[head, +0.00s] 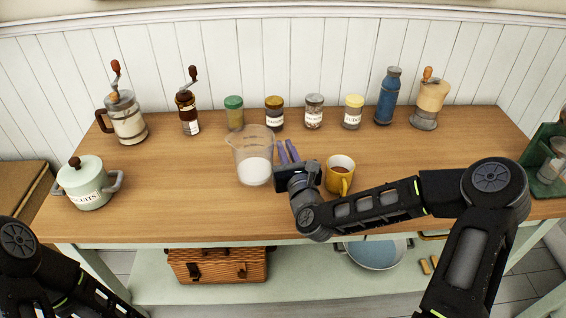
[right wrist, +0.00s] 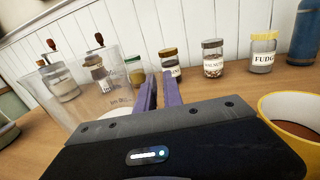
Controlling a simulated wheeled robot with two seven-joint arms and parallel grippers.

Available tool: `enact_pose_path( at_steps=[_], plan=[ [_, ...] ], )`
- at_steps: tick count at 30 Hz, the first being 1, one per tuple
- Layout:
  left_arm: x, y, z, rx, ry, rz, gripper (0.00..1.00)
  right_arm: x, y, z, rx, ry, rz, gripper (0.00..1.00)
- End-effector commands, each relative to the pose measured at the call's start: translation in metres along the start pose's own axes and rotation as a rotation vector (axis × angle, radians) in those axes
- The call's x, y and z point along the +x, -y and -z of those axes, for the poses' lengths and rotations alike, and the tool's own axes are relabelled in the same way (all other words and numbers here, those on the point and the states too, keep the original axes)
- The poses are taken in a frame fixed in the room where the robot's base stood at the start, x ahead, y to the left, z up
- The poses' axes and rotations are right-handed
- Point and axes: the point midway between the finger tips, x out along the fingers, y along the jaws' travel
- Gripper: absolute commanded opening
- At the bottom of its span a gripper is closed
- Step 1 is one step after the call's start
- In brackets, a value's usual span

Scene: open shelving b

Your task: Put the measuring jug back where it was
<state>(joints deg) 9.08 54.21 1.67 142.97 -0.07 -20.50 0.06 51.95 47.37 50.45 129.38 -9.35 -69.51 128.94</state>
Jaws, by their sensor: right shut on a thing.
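The measuring jug (head: 250,150) is clear, with white contents in its lower part. It is upright at the middle of the wooden counter in the head view, and its clear wall fills the left of the right wrist view (right wrist: 95,90). My right gripper (head: 288,152) is at the jug's right side, its purple fingers (right wrist: 160,92) close together and shut on the jug; the exact contact is hard to see in the clear plastic. I cannot tell whether the jug's base touches the counter. Part of my left arm shows at the lower left, but its gripper is out of view.
A yellow mug (head: 340,170) with brown contents stands just right of my right gripper. Several jars, including a green-lidded one (head: 234,113), a blue bottle (head: 388,98) and grinders line the back. A biscuit pot (head: 85,185) stands left. The counter (head: 180,175) left of the jug is clear.

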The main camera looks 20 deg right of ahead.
Motion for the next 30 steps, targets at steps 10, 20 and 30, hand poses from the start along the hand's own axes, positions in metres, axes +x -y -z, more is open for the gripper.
enact_pose_path(
  at_steps=[10, 20, 30],
  plan=[
    [0.000, 0.000, 0.000, 0.000, 0.000, 0.000, 0.36, 0.000, 0.000, 0.002, 0.001, 0.004, 0.000, 0.00],
    [0.002, 0.001, 0.000, 0.000, 0.000, 0.000, 0.36, 0.000, 0.000, 0.037, 0.002, 0.004, 0.000, 0.00],
    [0.004, 0.002, 0.000, 0.000, 0.000, 0.000, 0.36, 0.000, 0.000, 0.041, 0.001, 0.005, 0.000, 0.00]
  ],
)
